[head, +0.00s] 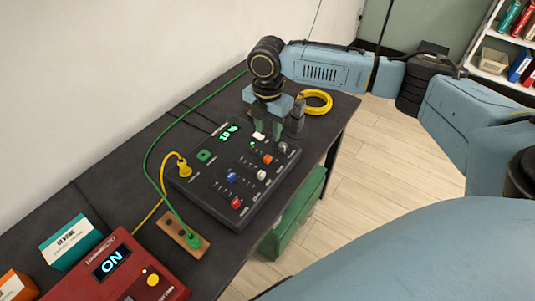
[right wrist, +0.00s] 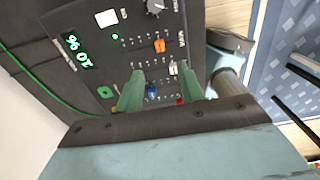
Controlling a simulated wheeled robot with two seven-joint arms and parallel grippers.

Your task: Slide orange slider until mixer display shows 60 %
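The dark mixer (head: 207,196) lies on the black table, and its green display (head: 228,133) reads 10 %. The display also shows in the right wrist view (right wrist: 77,50). The orange slider (head: 268,159) is among blue, white and red ones on the panel; it shows in the right wrist view (right wrist: 160,46) beyond the fingertips. My right gripper (head: 264,131) is open and empty, pointing down at the mixer's far end in the head view. Its green fingers (right wrist: 160,92) stand apart in the right wrist view; contact with the panel cannot be told. My left gripper is out of view.
A yellow cable coil (head: 326,108) lies behind the right gripper. A red box (head: 95,292) showing ON and a teal box (head: 68,243) stand at the front left. A wall borders the table.

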